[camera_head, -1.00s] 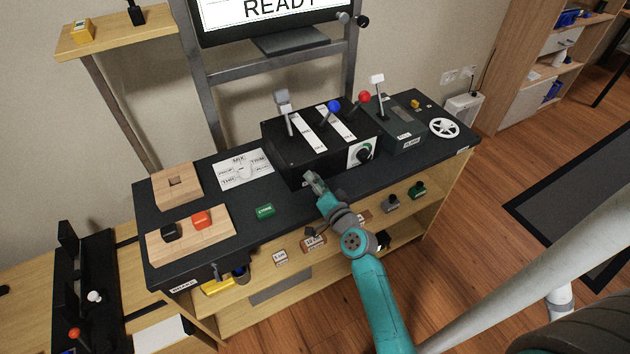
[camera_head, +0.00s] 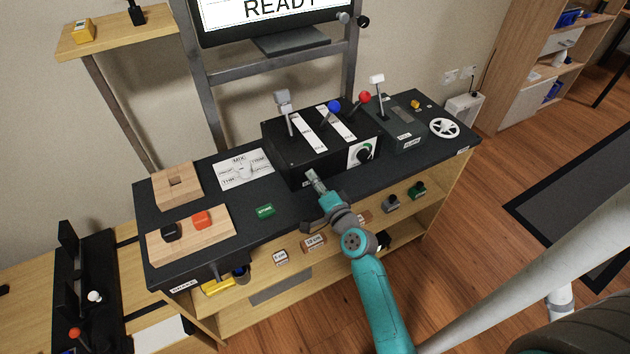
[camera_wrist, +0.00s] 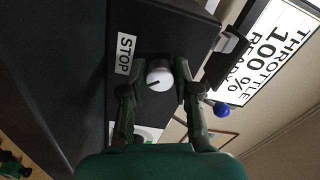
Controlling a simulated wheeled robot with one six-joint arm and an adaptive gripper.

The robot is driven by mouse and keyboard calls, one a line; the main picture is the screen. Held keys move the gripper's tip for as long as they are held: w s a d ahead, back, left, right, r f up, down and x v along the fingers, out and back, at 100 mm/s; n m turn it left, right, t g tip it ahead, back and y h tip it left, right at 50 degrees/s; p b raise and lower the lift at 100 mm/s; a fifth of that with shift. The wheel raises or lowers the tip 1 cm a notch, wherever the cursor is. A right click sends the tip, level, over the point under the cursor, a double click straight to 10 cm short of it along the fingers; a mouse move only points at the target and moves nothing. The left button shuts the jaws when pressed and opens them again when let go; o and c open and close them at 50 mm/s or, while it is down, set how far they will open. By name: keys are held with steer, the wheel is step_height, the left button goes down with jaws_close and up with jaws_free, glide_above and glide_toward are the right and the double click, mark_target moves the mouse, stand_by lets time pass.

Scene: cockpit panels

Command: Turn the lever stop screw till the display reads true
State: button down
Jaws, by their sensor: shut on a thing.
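The stop screw (camera_wrist: 159,75) is a pale round knob with a dark line on its face, on the black lever box beside a white STOP label (camera_wrist: 124,53). My gripper (camera_wrist: 154,84) has its two fingers on either side of the knob, shut on it. In the head view my gripper (camera_head: 313,178) is at the front face of the lever box (camera_head: 295,150) and hides the screw. The display (camera_wrist: 264,52) reads THROTTLE 100% READY in the wrist view; only READY (camera_head: 280,6) shows in the head view.

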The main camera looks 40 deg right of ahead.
steer(key=c, duration=0.9)
jaws_free()
steer(key=shift+o, duration=0.2)
steer(key=v, duration=1.2)
